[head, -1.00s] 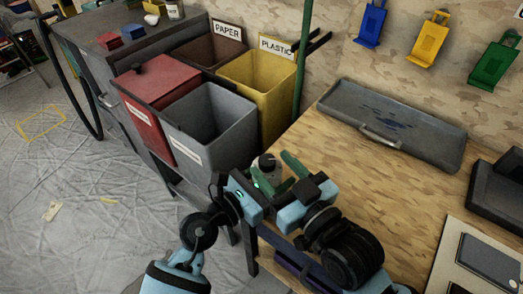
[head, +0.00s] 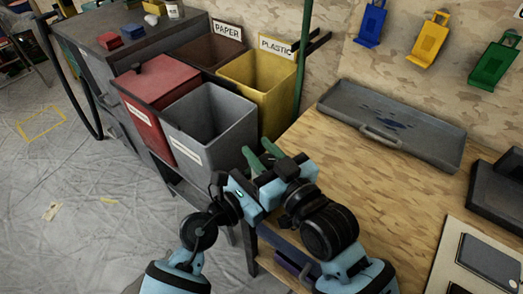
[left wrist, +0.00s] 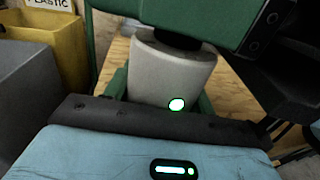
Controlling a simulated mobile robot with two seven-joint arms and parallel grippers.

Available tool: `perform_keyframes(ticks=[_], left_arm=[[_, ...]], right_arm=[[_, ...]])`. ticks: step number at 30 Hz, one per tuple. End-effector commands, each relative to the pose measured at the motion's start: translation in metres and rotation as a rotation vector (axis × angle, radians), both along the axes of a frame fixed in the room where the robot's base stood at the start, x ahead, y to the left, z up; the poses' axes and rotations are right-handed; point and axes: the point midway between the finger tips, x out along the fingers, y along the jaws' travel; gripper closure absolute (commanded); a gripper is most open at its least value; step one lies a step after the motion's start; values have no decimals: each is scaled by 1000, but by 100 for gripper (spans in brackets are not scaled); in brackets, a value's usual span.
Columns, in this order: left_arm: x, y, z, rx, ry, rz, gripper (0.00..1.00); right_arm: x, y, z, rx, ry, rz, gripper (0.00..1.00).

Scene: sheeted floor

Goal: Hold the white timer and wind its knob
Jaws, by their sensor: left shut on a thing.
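The white timer (left wrist: 168,72) is a rounded upright body, seen close in the left wrist view, with a dark knob (left wrist: 178,40) on top. My left gripper (left wrist: 162,100) is shut on its body, green fingers at both sides. In the head view the timer is hidden behind my right gripper (head: 259,156), whose green fingers show apart. In the left wrist view a green right finger (left wrist: 190,15) stands in front of the knob and covers its upper part. I cannot tell whether it touches the knob.
The wooden bench (head: 370,180) carries a grey tray (head: 400,128) at the back. A grey bin (head: 215,125), a red bin (head: 150,115) and a yellow bin (head: 265,95) stand to the left, close to my grippers. The bench's left edge runs beneath my arms.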

Motion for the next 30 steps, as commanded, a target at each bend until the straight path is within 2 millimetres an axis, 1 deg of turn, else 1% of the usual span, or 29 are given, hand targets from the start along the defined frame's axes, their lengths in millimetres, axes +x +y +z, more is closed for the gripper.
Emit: perform_keyframes(ticks=[1,2,3,7,15,26,27,30], left_arm=[[0,0,0,0,0,0,72],[0,0,0,0,0,0,72],[0,0,0,0,0,0,72],[0,0,0,0,0,0,72],[0,0,0,-1,1,0,72],[0,0,0,-1,1,0,72],[0,0,0,-1,1,0,72],[0,0,0,0,0,0,72]], right_arm=[[0,0,0,0,0,0,88],[0,0,0,0,0,0,92],[0,0,0,0,0,0,93],[0,1,0,4,1,-21,93],[1,-1,0,4,1,-119,93],[1,-2,0,1,1,-131,93],[1,-2,0,1,1,-131,65],[1,-2,0,1,1,-131,52]])
